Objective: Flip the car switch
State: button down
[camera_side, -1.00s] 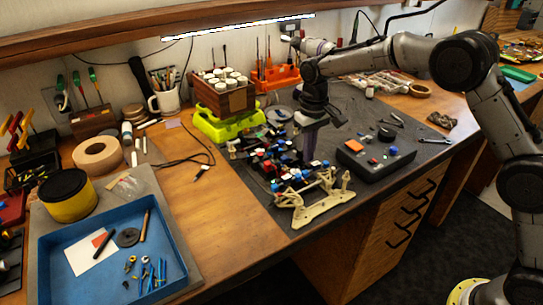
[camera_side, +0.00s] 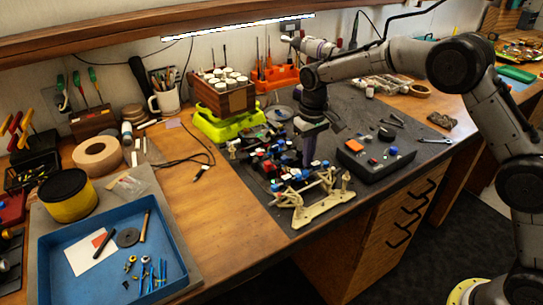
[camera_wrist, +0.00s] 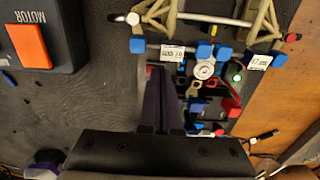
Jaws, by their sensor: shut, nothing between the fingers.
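The RC car (camera_side: 271,163) lies on the dark mat, with a tan suspension frame (camera_side: 322,208) at its front end and red, blue, white and black parts behind it. In the wrist view its tan frame (camera_wrist: 205,18), blue blocks (camera_wrist: 224,52) and a round silver part (camera_wrist: 204,70) show beyond and right of my fingers. A small green-lit spot (camera_wrist: 237,77) shows on the right. I cannot tell which part is the car switch. My gripper (camera_side: 311,164) points down at the car, and its purple fingers (camera_wrist: 160,72) are shut and empty. Whether they touch the car is unclear.
A dark control box (camera_side: 378,160) with an orange button, labelled MOTOR in the wrist view (camera_wrist: 45,25), stands right of the car. A lime-green stand (camera_side: 228,122) with a wooden rack is behind it. A blue tray (camera_side: 60,235) lies at front left. Bare wood separates tray and mat.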

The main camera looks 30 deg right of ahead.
jog(key=shift+f, duration=0.35)
jog(key=shift+r, duration=3.6)
